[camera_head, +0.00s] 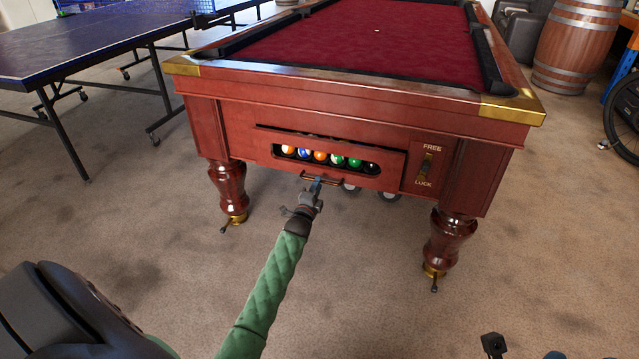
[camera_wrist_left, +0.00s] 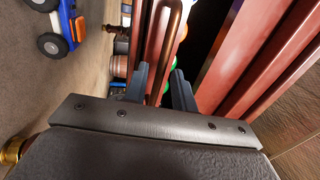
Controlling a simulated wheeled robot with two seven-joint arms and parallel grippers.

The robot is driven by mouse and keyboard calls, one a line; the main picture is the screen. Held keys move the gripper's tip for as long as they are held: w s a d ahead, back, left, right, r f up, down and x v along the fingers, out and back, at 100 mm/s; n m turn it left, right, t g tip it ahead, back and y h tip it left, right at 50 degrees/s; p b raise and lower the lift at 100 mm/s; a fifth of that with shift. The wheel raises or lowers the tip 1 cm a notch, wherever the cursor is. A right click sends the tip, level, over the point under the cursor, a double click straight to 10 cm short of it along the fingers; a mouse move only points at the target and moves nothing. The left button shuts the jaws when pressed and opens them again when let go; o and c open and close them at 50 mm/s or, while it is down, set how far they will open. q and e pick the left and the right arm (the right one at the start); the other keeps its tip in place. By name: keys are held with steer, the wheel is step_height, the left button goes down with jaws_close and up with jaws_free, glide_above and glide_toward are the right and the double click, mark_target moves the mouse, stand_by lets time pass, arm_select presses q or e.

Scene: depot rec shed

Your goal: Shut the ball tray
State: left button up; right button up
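The ball tray (camera_head: 391,172) is a reddish wood drawer in the end of the pool table. Its front stands out from the table, and several coloured balls (camera_head: 320,156) show in its slot. In the left wrist view a dark gap (camera_wrist_left: 205,30) lies between its front and the table. A copper-coloured bar handle (camera_wrist_left: 173,25) is fixed to the front. My left gripper (camera_head: 316,183) is at the handle. In the wrist view its two fingers (camera_wrist_left: 160,88) stand apart on either side of the bar; contact is not clear.
The pool table (camera_head: 350,100) has turned legs, one (camera_head: 447,240) right of the tray. A table tennis table (camera_head: 80,50) stands at left, a barrel (camera_head: 577,45) at back right. A blue wheeled object (camera_wrist_left: 60,25) is on the floor. Carpet before the table is mostly clear.

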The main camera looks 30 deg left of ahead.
arm_select(q)
steer(key=shift+x, duration=1.4)
jaws_close()
